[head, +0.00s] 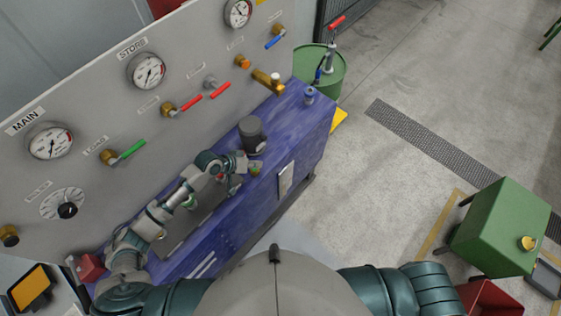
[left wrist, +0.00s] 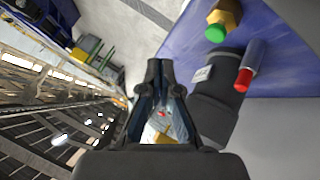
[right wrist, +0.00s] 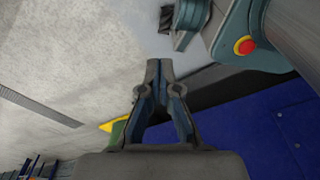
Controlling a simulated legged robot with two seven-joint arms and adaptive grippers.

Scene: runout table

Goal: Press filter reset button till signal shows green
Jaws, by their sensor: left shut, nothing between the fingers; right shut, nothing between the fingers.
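A dark grey cylindrical housing (head: 252,135) stands on the blue bench, and its labelled body shows in the left wrist view (left wrist: 215,100). Beside it in that view are a brass hex fitting with a green end (left wrist: 215,33) and a grey cylinder with a red end (left wrist: 243,80). I cannot tell which one is the reset button or the signal. My left gripper (head: 244,166) is shut and empty, close to the housing in the head view. In the left wrist view its fingertips (left wrist: 160,68) are apart from the green and red ends. My right gripper (right wrist: 160,68) is shut and empty.
The blue bench (head: 310,125) stands against a grey panel (head: 95,85) with gauges and coloured valve levers. A green drum (head: 325,68) stands past the bench's far end. A green cabinet (head: 500,225) stands at the right. The floor (head: 350,190) between is clear.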

